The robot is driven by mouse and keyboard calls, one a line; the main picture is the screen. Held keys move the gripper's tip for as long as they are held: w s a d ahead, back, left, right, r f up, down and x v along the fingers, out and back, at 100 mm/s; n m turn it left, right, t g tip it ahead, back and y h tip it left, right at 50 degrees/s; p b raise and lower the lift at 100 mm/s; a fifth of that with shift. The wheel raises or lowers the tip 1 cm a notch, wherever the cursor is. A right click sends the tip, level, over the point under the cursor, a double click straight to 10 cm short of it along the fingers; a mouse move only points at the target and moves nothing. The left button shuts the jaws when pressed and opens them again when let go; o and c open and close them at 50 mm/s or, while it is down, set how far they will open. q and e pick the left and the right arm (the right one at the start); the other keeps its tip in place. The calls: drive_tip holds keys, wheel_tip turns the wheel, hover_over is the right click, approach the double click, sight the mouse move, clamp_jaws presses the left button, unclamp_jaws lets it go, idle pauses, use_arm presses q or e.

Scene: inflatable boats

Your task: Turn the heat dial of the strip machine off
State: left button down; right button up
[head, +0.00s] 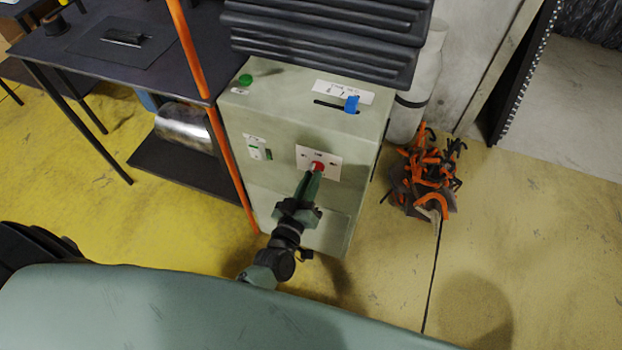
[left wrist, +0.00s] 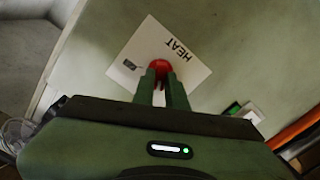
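The strip machine (head: 240,118) is a pale green cabinet standing on the floor. Its red heat dial (head: 319,166) sits on a white plate (head: 333,163) on the front. In the left wrist view the red dial (left wrist: 161,66) shows on the plate marked HEAT (left wrist: 190,68). My left gripper (head: 316,173) reaches up to the plate. Its two green fingers lie on either side of the dial's grip, with a narrow gap between them filled by the dial at the tips. The fingers hide part of the dial, and its setting cannot be read. My right gripper is not in view.
A green button (head: 245,80) and a blue slider (head: 351,104) are on the machine's top, below dark ribbed strips (head: 320,40). An orange pole (head: 223,150) stands close at its left, by a dark table (head: 80,58). Orange-and-black clamps (head: 425,185) lie at the right.

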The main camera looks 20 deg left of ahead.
use_arm(q)
drive_tip(key=shift+n, duration=0.3)
drive_tip(key=shift+n+b, duration=0.65)
drive_tip(key=shift+n, duration=1.95)
drive_tip(key=c, duration=1.4)
unclamp_jaws()
drive_tip(key=shift+c, duration=0.2)
drive_tip(key=shift+s, duration=0.1)
drive_tip(key=s, duration=0.7)
drive_tip(key=shift+s+a, duration=0.2)
drive_tip(key=shift+s, duration=0.1)
